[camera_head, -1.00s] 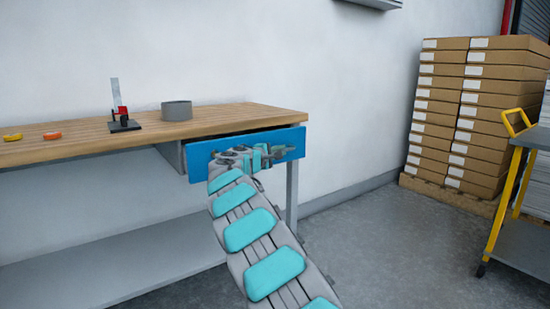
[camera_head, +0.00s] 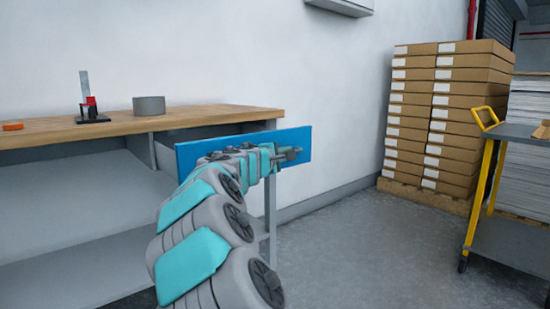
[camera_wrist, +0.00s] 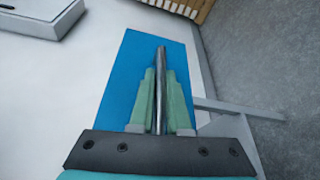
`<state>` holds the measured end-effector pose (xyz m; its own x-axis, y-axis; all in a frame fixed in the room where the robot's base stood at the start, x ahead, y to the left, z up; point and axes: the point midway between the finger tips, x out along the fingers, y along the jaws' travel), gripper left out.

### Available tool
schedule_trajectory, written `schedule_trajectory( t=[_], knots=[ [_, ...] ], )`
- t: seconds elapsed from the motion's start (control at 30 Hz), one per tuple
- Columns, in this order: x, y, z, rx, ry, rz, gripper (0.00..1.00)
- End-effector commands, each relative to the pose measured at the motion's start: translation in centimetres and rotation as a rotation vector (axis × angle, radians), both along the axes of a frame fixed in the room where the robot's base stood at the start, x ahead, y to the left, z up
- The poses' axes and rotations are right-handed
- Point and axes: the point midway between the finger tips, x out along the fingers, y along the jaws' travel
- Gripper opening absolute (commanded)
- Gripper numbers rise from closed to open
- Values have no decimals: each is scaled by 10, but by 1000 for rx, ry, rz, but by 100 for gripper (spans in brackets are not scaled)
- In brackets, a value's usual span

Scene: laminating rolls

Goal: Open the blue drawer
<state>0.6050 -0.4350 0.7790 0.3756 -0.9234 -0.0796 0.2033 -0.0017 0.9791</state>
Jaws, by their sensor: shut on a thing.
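The blue drawer (camera_head: 190,157) is under the right end of the wooden workbench top (camera_head: 60,129). Its front stands out from the bench, and a grey drawer side shows behind it, so it is partly open. In the wrist view the blue front (camera_wrist: 125,80) lies beyond my fingers. A metal bar handle (camera_wrist: 161,75) runs between the two green fingers. My gripper (camera_wrist: 161,100) is shut on this handle; it also shows against the drawer front in the head view (camera_head: 280,156). My arm hides the middle of the front.
On the bench stand a grey ring (camera_head: 149,105), a small black-and-red stand (camera_head: 90,108) and an orange roll (camera_head: 12,126). Stacked cardboard boxes (camera_head: 445,120) stand on a pallet at the right. A cart with yellow handle (camera_head: 484,190) is at the far right. The floor between is clear.

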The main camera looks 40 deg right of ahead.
Motion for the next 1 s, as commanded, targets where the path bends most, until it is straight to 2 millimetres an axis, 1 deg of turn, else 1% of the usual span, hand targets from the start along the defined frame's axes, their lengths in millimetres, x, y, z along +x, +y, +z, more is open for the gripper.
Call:
schedule_trajectory(
  t=[0.03,0.1,0.3,0.4,0.6,0.9,0.93,1.0],
  knots=[
    [-11,-1,-3,0,0,-6,0],
    [-21,-1,-2,-1,0,-6,0],
    [-43,-1,-3,1,1,-3,0],
    [-49,0,-2,0,0,-3,0],
    [-54,0,-1,1,2,-2,0],
    [-54,-1,-1,1,2,-1,0],
    [-54,-1,-1,1,2,-1,16],
    [-54,-1,-1,1,2,-1,24]
  ],
)
